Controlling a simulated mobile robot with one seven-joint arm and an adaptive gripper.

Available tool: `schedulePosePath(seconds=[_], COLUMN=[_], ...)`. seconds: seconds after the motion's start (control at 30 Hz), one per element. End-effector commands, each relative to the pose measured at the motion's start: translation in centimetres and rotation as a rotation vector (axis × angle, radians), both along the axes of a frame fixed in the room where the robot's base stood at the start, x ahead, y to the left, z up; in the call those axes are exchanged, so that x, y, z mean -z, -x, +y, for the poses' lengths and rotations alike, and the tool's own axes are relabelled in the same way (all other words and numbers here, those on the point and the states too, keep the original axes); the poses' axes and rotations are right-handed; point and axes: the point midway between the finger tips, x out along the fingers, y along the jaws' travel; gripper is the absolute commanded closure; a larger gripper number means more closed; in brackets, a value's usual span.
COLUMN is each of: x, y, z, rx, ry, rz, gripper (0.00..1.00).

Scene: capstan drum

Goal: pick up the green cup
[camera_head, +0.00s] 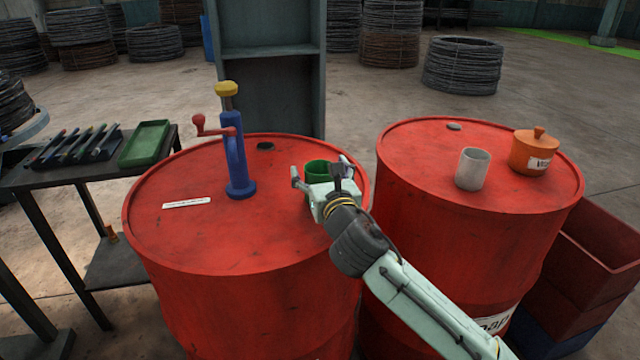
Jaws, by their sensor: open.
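The green cup (317,169) stands on top of the left red drum (230,235), near its right edge. My gripper (320,178) is open at the cup, with one finger to the cup's left and one to its right. The gripper body hides the lower part of the cup. I cannot tell whether the fingers touch it.
A blue hand pump (238,155) with a red handle and a white label (186,203) are on the same drum. The right drum (470,225) holds a grey cup (472,169) and an orange lidded pot (534,152). A dark table (60,178) stands left; a shelf (270,90) stands behind.

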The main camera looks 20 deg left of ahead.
Motion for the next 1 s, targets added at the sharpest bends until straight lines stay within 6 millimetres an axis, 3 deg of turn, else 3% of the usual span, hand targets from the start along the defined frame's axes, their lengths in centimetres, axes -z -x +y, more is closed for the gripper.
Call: schedulePosePath(seconds=[0.1,0.83,1.0], x=[0.01,-0.02,-0.03], y=[0.01,0.04,0.04], z=[-0.03,-0.05,-0.05], rx=[0.0,0.0,0.0], ry=[-0.001,-0.001,0.0], rz=[-0.001,-0.001,-0.001], gripper=[0.23,0.72,0.73])
